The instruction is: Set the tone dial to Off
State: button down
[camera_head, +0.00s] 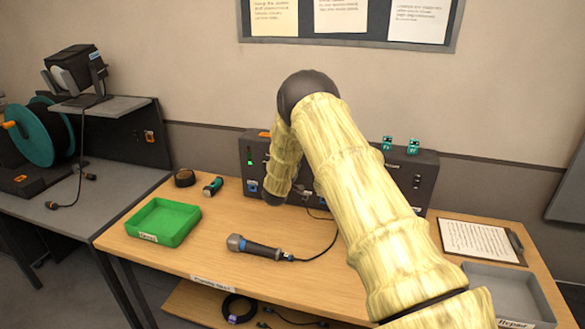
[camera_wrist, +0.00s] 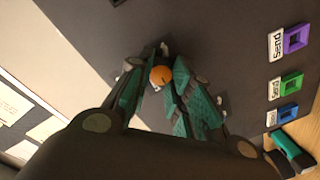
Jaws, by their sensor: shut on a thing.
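The dark console (camera_head: 412,185) stands at the back of the wooden desk. In the wrist view, my gripper (camera_wrist: 160,80) has its teal fingers closed around a round orange knob (camera_wrist: 161,75) on the console's dark face. No name or Off mark for this dial is readable, so I cannot tell its setting or confirm it is the tone dial. In the head view, my arm covers the middle of the console and hides the fingers and the knob.
Purple (camera_wrist: 295,39), green (camera_wrist: 291,86) and blue (camera_wrist: 288,113) sockets sit right of the fingers in the wrist view. A green tray (camera_head: 165,222), a microphone (camera_head: 255,247) with a cable, a clipboard (camera_head: 480,240) and a grey tray (camera_head: 505,290) lie on the desk.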

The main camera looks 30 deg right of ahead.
jog(key=n+b, duration=0.2)
jog(key=n, duration=0.6)
jog(key=shift+a+f+g, duration=0.1)
jog(key=shift+a+g, duration=0.05)
jog(key=shift+g, duration=0.15)
jog(key=shift+n+h, duration=0.3)
jog(key=c, duration=1.3)
grip_release()
jog(key=shift+w, duration=0.1)
jog(key=shift+o, duration=0.2)
jog(key=v, duration=1.2)
